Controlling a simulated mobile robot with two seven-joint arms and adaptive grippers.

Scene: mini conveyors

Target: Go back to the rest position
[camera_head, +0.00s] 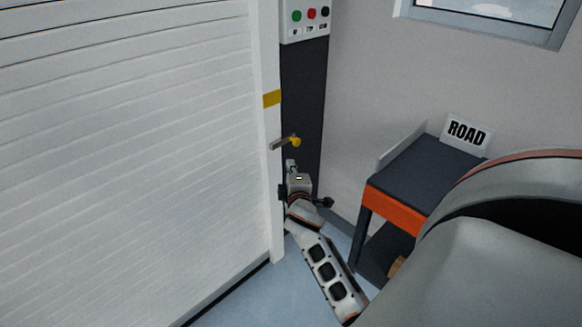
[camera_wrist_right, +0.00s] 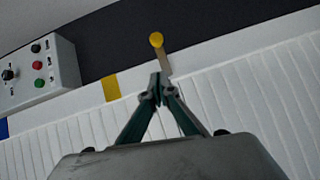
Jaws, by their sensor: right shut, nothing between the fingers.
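My right gripper (camera_head: 291,166) is just below a small lever with a yellow knob (camera_head: 295,142) on the door frame. In the right wrist view the gripper (camera_wrist_right: 158,78) is shut and empty, its fingertips together. The yellow knob (camera_wrist_right: 156,40) shows just beyond the tips; I cannot tell whether they touch the lever. My left gripper is not in view.
A white slatted roller door (camera_head: 130,150) fills the left. A control box (camera_head: 305,18) with buttons is above the lever. Some blue floor (camera_head: 245,300) is clear.

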